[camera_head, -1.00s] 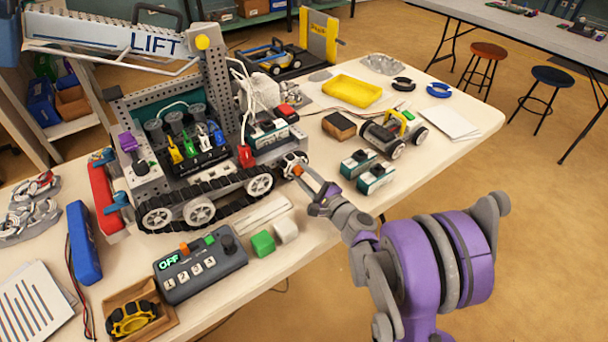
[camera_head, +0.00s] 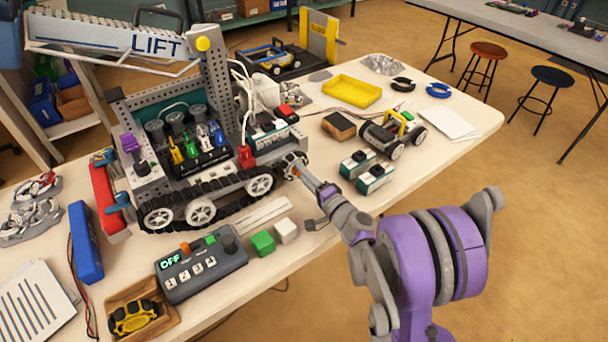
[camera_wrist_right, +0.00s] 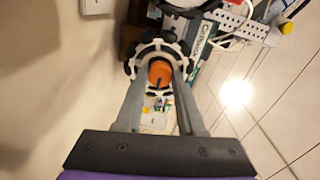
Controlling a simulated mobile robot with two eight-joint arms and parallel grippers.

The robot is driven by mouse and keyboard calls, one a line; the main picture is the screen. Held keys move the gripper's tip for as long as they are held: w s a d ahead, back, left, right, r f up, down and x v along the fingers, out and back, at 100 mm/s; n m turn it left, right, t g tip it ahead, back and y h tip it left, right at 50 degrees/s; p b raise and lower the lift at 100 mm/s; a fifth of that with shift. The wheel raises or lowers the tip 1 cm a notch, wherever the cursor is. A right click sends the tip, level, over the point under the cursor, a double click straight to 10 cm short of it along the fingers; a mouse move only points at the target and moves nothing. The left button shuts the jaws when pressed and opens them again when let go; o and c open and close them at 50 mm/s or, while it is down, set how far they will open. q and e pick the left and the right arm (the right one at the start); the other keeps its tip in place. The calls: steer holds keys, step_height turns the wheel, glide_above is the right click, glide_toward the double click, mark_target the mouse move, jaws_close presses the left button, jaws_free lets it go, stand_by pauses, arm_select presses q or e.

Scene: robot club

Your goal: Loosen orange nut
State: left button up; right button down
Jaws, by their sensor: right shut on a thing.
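The orange nut (camera_wrist_right: 159,73) sits in the middle of a black-and-white wheel hub in the right wrist view. My right gripper (camera_wrist_right: 160,68) has one grey finger on each side of the nut and is shut on it. In the head view my right gripper (camera_head: 291,168) reaches the front right end of the tracked lift robot (camera_head: 200,198), at its end wheel. My left gripper is not in view.
The control box (camera_head: 200,266) reads OFF. Green (camera_head: 263,242) and white (camera_head: 286,230) cubes lie left of my right arm. A small wheeled car (camera_head: 393,134) and teal-ended blocks (camera_head: 375,178) lie to its right. A yellow tray (camera_head: 352,92) is farther back.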

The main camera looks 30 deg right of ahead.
steer(key=shift+n, duration=0.3)
steer(key=c, duration=0.5)
jaws_free()
steer(key=s, duration=0.7)
steer(key=s+d, duration=0.1)
steer(key=s, duration=0.3)
